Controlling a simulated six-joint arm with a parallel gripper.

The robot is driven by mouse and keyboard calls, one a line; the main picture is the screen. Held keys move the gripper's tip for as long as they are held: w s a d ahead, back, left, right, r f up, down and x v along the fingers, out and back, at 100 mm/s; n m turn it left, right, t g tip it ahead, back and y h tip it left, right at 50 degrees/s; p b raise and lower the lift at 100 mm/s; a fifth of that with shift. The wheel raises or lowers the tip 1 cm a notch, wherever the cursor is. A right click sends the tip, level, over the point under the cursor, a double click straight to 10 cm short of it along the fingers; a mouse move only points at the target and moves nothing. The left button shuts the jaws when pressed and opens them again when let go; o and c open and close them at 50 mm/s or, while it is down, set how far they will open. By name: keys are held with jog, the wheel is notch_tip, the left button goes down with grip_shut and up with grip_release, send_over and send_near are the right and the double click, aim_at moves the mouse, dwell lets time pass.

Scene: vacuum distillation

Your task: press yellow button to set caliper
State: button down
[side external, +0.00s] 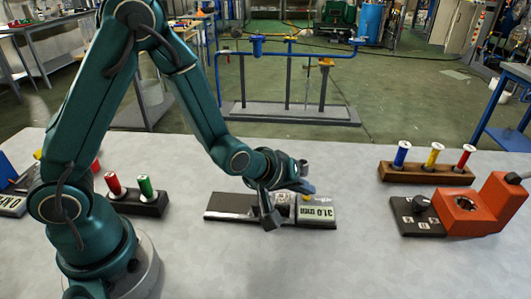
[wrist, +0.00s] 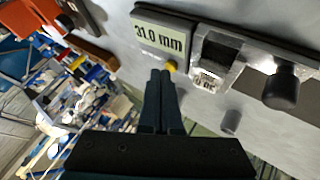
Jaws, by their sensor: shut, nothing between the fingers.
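The caliper (side external: 228,209) lies on the grey table in the middle of the side view. Its display (wrist: 160,38) reads 31.0 mm in the wrist view. The yellow button (wrist: 171,66) sits at the edge of the display housing, just beyond and slightly right of my fingertips. My gripper (wrist: 160,73) is shut and empty, with its fingertips very close to the button; I cannot tell whether they touch it. In the side view my gripper (side external: 308,189) is low over the display end of the caliper, and the button is not clearly visible there.
A black knob (wrist: 282,88) stands on the caliper. An orange device (side external: 468,211) and a wooden rack (side external: 425,174) with blue, yellow and red spools are at the right. A dark rack (side external: 138,205) with red and green spools is at the left. The front table is clear.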

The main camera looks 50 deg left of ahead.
jog(key=shift+f, duration=0.25)
jog(key=shift+r, duration=0.1)
dwell(0.5)
jog(key=shift+r, duration=0.75)
jog(key=shift+r, duration=0.1)
jog(key=shift+r, duration=2.4)
